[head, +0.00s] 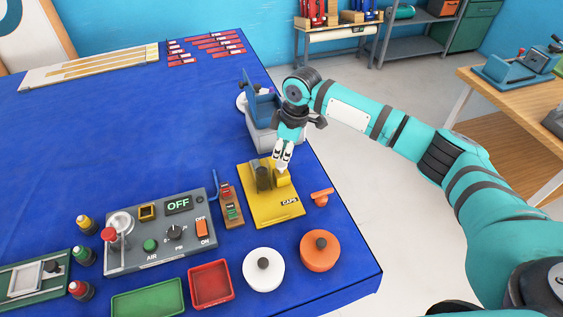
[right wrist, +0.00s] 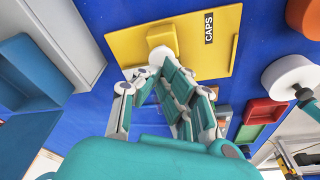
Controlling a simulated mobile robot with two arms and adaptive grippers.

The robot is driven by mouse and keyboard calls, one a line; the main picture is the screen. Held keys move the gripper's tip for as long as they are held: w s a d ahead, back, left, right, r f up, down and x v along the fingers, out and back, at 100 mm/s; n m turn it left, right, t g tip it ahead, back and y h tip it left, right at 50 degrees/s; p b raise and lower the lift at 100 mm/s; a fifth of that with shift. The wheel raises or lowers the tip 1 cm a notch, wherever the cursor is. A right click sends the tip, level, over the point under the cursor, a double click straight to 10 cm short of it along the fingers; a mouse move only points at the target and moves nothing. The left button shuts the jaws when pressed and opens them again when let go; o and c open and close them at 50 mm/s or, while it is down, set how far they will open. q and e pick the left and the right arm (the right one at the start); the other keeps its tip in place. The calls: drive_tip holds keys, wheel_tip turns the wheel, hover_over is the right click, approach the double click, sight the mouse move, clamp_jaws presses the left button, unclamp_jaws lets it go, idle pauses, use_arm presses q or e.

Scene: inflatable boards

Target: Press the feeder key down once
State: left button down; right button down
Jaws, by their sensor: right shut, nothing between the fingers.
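The yellow feeder plate (head: 270,211), labelled CAPS, lies on the blue table near its right edge. A dark upright cylinder (head: 263,178) stands on it, with the yellow key (head: 283,180) just to its right. In the right wrist view the yellow plate (right wrist: 211,62) is at the top, with the yellow key (right wrist: 163,37) standing out from it. My right gripper (head: 281,167) is shut and empty, fingers pointing down at the key. In the right wrist view its fingertips (right wrist: 160,66) come together beside the key. I cannot tell whether they touch it. My left gripper is out of view.
A grey-and-blue machine (head: 261,120) stands just behind the feeder. A control panel (head: 162,236) reading OFF and a small wooden block with buttons (head: 232,207) are to the left. White (head: 263,270) and orange (head: 320,251) round lids lie in front.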

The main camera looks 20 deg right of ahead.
sight(282, 163)
drive_tip(key=shift+s+f+b, duration=0.1)
drive_tip(key=shift+f+b, duration=0.65)
drive_tip(key=shift+f, duration=1.4)
drive_tip(key=shift+r, duration=0.1)
idle(0.4)
drive_tip(key=shift+r+p, duration=4.5)
drive_tip(key=shift+p, duration=0.45)
drive_tip(key=shift+f, duration=0.15)
